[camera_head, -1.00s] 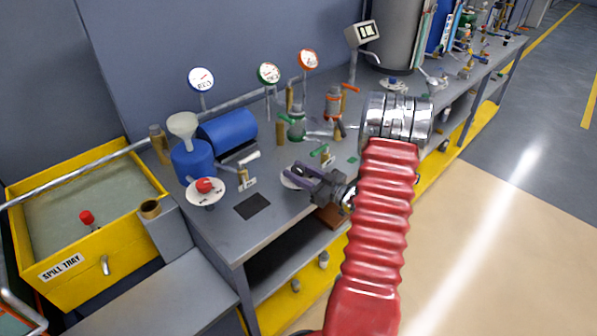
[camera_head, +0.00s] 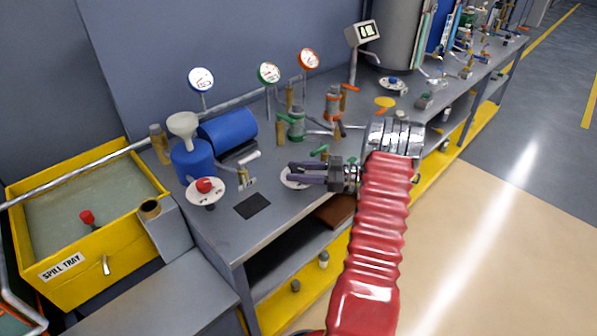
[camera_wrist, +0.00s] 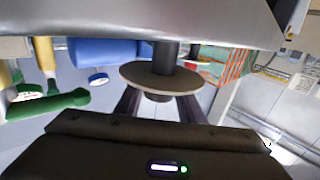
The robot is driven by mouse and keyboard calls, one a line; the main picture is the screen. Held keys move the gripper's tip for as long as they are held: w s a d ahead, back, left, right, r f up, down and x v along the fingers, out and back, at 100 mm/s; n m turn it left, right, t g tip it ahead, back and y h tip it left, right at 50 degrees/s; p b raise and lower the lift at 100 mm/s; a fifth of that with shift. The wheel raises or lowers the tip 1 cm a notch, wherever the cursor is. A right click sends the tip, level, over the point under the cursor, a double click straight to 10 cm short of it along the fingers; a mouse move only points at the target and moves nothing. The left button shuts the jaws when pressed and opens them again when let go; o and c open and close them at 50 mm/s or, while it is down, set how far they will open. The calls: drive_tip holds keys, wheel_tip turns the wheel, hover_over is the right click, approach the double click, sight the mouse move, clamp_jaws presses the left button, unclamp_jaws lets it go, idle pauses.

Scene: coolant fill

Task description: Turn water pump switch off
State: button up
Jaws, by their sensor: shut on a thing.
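A round pale switch plate (camera_head: 289,183) stands on the workbench below my gripper (camera_head: 300,173). The wrist view shows its disc (camera_wrist: 163,77) on a dark post, with a dark knob (camera_wrist: 157,97) between my gripper's fingers (camera_wrist: 158,105). My gripper is shut on this knob. In the head view the fingers hide the knob and most of the plate. No readable label shows which switch this is. A second switch with a red knob (camera_head: 204,185) on a white plate stands to the left, before the blue motor-like cylinder (camera_head: 228,130).
A green-handled valve (camera_head: 319,151) stands close behind my gripper; its green handle (camera_wrist: 55,105) shows in the wrist view. A small lever valve (camera_head: 246,172) is to the left. Gauges and pipes line the back. A yellow spill tray (camera_head: 150,180) is at far left.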

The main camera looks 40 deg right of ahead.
drive_tip(key=shift+d, duration=0.1)
idle(0.3)
drive_tip(key=o, duration=1)
drive_tip(key=shift+o, duration=0.2)
drive_tip(key=shift+s, duration=0.1)
drive_tip(key=v, duration=1.3)
drive_tip(key=shift+d, duration=0.35)
drive_tip(key=shift+s, duration=0.1)
